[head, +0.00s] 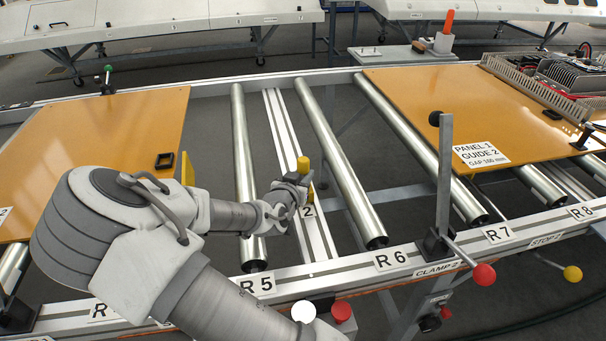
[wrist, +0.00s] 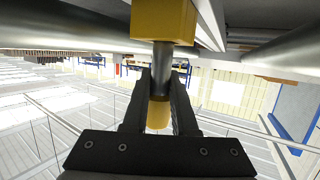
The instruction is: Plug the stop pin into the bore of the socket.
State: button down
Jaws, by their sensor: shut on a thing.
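The stop pin (head: 303,165) has a yellow knob that stands up at my gripper (head: 292,188) in the head view. In the wrist view its dark shaft (wrist: 162,75) lies between the two black fingers of my gripper (wrist: 160,90), with the yellow knob (wrist: 158,116) on the other side of them. My gripper is shut on the pin. The yellow socket (wrist: 165,18) is at the top of the wrist view, in line with the shaft, and shows as a small yellow patch (head: 310,194) below my gripper. The bore is hidden; I cannot tell whether the shaft is inside it.
Metal rollers stand on both sides of the slotted rail (head: 320,238), with a label 2 on it. An orange panel (head: 95,130) lies at left and another (head: 450,110) at right. An upright clamp post (head: 444,170) with a red-knobbed lever (head: 484,274) stands at right.

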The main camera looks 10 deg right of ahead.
jog(key=shift+f, duration=0.15)
jog(key=c, duration=0.6)
grip_release()
jog(key=shift+s, duration=0.1)
jog(key=shift+p+v, duration=2.75)
jog(key=shift+v, duration=5.9)
